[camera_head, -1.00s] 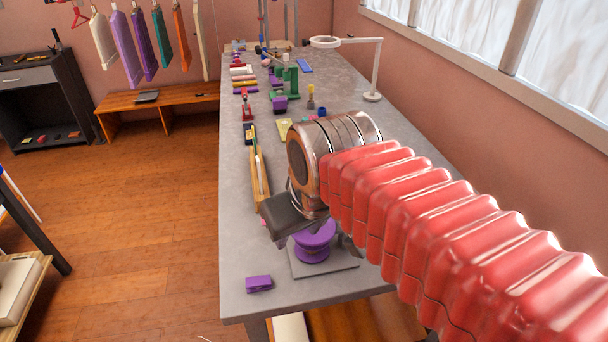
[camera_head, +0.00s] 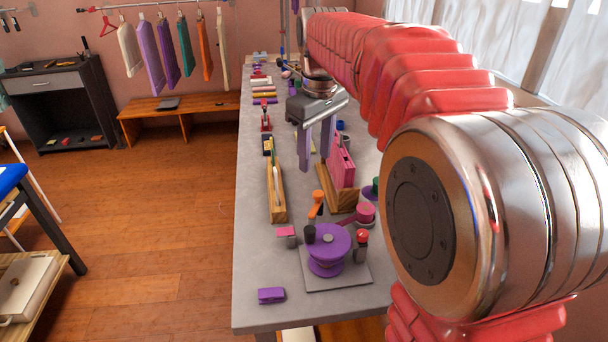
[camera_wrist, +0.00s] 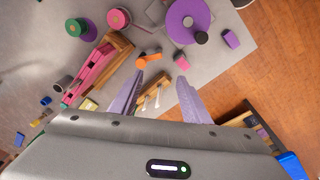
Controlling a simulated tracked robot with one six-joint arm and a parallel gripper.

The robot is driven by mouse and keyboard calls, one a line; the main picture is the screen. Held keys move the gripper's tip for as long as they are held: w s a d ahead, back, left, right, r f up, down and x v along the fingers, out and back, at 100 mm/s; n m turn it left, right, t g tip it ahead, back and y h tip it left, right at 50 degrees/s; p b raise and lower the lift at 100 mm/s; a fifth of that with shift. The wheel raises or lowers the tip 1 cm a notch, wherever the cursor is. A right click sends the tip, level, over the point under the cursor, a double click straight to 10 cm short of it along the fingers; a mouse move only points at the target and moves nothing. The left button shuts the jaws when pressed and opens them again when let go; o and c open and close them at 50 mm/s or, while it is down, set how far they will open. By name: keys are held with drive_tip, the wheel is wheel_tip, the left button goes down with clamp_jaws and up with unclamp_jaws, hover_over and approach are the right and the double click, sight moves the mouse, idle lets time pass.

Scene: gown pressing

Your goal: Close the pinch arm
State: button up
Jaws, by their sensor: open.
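A purple round drum (camera_head: 328,250) stands on a grey plate (camera_head: 340,281) near the front of the table. A black knob (camera_head: 309,234) rises at its left side and a red-topped post (camera_head: 361,240) at its right. I cannot tell which part is the pinch arm. An orange-topped piece (camera_head: 316,197) stands just behind. My gripper (camera_head: 315,162) is open and empty, pointing down above the table, behind the drum. In the wrist view, my gripper (camera_wrist: 160,76) has its purple fingers apart; the drum (camera_wrist: 186,20) and the orange piece (camera_wrist: 148,57) lie beyond the fingertips.
A pink upright panel (camera_head: 342,160) on a wooden base and a pink roll (camera_head: 364,212) stand close by. A wooden tray (camera_head: 276,205) lies to the left, a purple block (camera_head: 271,296) near the front edge. My arm covers the table's right side.

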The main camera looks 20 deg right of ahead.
drive_tip(key=n+g, duration=0.1)
drive_tip(key=n, duration=0.1)
hover_over(320, 194)
wheel_tip(320, 194, down, 2)
drive_tip(key=shift+w, duration=0.1)
drive_tip(key=shift+f, duration=0.15)
wheel_tip(320, 194, down, 14)
drive_tip(key=shift+r, duration=0.15)
idle(0.5)
drive_tip(key=shift+c, duration=0.6)
